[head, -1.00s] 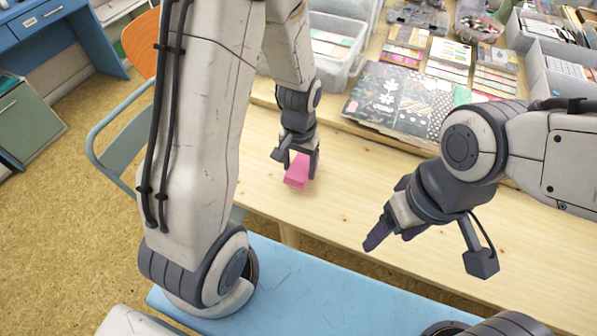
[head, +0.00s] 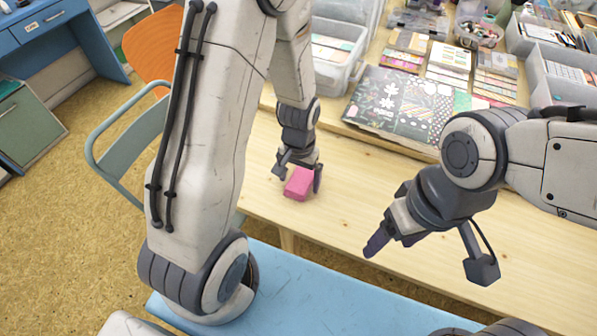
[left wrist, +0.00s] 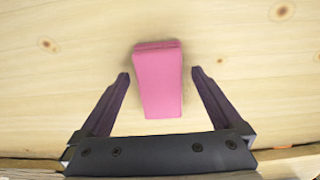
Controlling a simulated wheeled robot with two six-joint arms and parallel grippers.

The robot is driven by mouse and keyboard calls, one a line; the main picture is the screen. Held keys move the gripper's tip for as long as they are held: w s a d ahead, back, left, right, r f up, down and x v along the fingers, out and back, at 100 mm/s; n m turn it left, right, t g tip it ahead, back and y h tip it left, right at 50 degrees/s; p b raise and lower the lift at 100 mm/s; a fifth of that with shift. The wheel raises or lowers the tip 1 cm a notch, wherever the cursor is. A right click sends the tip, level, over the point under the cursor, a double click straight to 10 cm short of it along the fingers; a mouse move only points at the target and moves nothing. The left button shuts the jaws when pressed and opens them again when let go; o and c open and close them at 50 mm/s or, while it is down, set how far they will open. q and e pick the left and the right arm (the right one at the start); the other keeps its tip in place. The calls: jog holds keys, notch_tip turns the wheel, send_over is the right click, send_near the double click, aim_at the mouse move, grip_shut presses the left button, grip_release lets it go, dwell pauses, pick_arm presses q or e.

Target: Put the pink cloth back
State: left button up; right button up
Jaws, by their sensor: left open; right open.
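The pink cloth (head: 298,184) is a folded block on the light wooden table (head: 345,215). In the left wrist view the cloth (left wrist: 158,80) stands between the spread fingers, with a gap on each side. My left gripper (head: 300,182) is open around the near part of the cloth and does not grip it; the wrist view also shows its fingers (left wrist: 159,78). My right gripper (head: 374,245) is open and empty above the table to the right, with its fingers partly overlapping in view.
Patterned paper sheets (head: 400,105), card packs and a clear plastic bin (head: 335,50) fill the back of the table. A grey-green chair (head: 125,150) stands at the left. The table around the cloth is clear.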

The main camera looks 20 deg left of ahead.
aim_at(299, 181)
pick_arm(q)
notch_tip(299, 181, up, 12)
jog(key=f+p, duration=0.1)
jog(key=p, duration=0.1)
jog(key=s+d+r+m, duration=0.3)
jog(key=s+d, duration=0.3)
jog(key=s, duration=0.2)
jog(key=s+d+r+m+h, duration=0.1)
jog(key=s+d+r+m, duration=0.3)
jog(key=s, duration=0.5)
jog(key=shift+d+r, duration=0.95)
jog(key=shift+d, duration=0.2)
jog(key=shift+r, duration=0.1)
